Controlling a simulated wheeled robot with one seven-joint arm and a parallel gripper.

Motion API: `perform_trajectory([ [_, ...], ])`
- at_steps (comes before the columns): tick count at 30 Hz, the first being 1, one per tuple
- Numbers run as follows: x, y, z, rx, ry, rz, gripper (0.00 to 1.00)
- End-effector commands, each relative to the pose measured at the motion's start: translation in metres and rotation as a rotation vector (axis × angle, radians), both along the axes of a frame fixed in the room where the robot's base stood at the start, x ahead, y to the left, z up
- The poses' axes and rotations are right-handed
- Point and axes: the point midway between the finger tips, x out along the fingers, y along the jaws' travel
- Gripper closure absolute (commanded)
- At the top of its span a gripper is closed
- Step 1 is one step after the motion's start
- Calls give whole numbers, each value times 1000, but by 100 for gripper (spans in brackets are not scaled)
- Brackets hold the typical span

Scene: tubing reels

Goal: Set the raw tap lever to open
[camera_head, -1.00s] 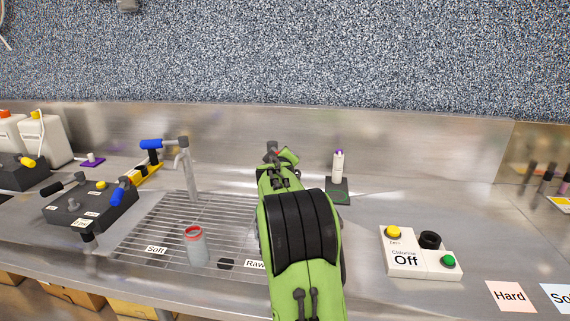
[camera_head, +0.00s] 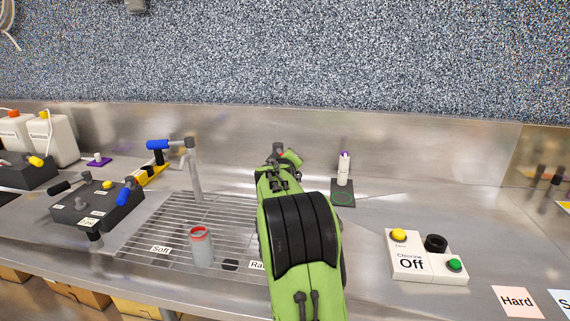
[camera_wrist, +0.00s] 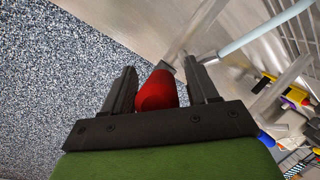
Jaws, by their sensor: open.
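A red lever (camera_wrist: 157,92), which I take to be the raw tap's, shows in the wrist view. It lies between the two fingers of my gripper (camera_wrist: 160,70), with a gap on the left; on the right I cannot tell whether it touches. A grey tap pipe (camera_wrist: 192,32) runs up and right behind it. In the head view my green arm covers most of this tap, and my gripper (camera_head: 282,155) is small and partly hidden at the arm's far end. The "Raw" label (camera_head: 257,266) on the drain grate is partly covered.
A tap with a blue lever (camera_head: 157,145) stands left of my arm. A red-rimmed cup (camera_head: 201,248) stands on the grate (camera_head: 150,225). A white bottle on a dark stand (camera_head: 343,170) is close right of my gripper. The chlorine switch box (camera_head: 407,265) sits further right.

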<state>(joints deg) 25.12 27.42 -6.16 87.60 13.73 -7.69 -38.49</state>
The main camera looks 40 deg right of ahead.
Motion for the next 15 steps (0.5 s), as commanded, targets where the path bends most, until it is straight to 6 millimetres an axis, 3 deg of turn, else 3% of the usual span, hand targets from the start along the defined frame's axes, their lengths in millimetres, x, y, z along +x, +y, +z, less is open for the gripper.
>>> perform_trajectory([
  [5,-15,17,7,0,-2,3,42],
  [15,-79,83,33,0,-3,5,42],
])
